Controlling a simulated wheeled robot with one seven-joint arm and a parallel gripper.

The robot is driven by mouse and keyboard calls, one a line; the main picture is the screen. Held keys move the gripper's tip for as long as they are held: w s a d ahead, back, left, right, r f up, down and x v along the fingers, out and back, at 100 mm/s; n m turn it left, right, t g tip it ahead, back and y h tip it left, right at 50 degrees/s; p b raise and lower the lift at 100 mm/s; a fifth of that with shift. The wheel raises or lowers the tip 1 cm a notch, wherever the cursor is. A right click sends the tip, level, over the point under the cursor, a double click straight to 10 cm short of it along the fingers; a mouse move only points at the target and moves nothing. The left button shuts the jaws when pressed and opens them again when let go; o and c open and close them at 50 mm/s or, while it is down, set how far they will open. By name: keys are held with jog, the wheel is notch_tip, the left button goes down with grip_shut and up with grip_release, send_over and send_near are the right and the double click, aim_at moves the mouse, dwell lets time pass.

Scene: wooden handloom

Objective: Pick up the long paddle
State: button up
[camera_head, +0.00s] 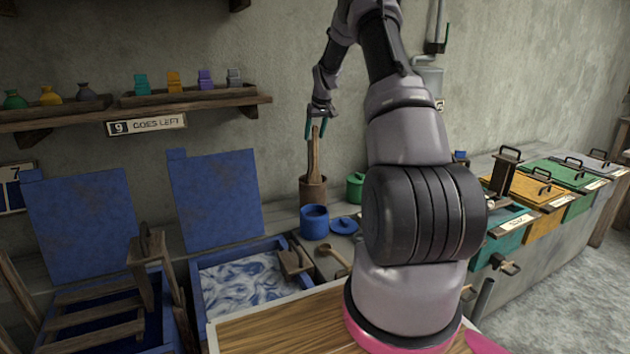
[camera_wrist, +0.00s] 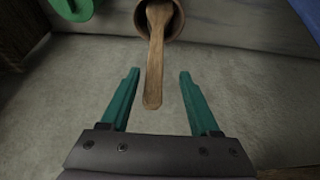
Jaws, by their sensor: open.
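The long wooden paddle (camera_head: 315,155) stands upright in a brown pot (camera_head: 312,191) on the counter by the wall. My gripper (camera_head: 315,130) is above the pot at the paddle's upper end. In the wrist view the paddle (camera_wrist: 156,60) extends out of the pot (camera_wrist: 172,22), and its free end lies between the two teal fingers of my gripper (camera_wrist: 158,98). The fingers are open, with a visible gap on each side of the paddle. The paddle's lower part is hidden inside the pot.
A green can (camera_head: 355,187), a blue pot (camera_head: 314,222) and a blue lid (camera_head: 344,226) are near the brown pot. A shelf (camera_head: 190,103) with bottles is on the wall at left. A vat of blue-white liquid (camera_head: 245,282) has its blue lid (camera_head: 215,200) raised behind it.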

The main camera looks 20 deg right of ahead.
aim_at(314, 143)
jog(key=x, duration=0.5)
jog(key=shift+w+d+f, duration=0.1)
jog(key=shift+w+d, duration=0.15)
jog(key=shift+d, duration=0.15)
grip_shut()
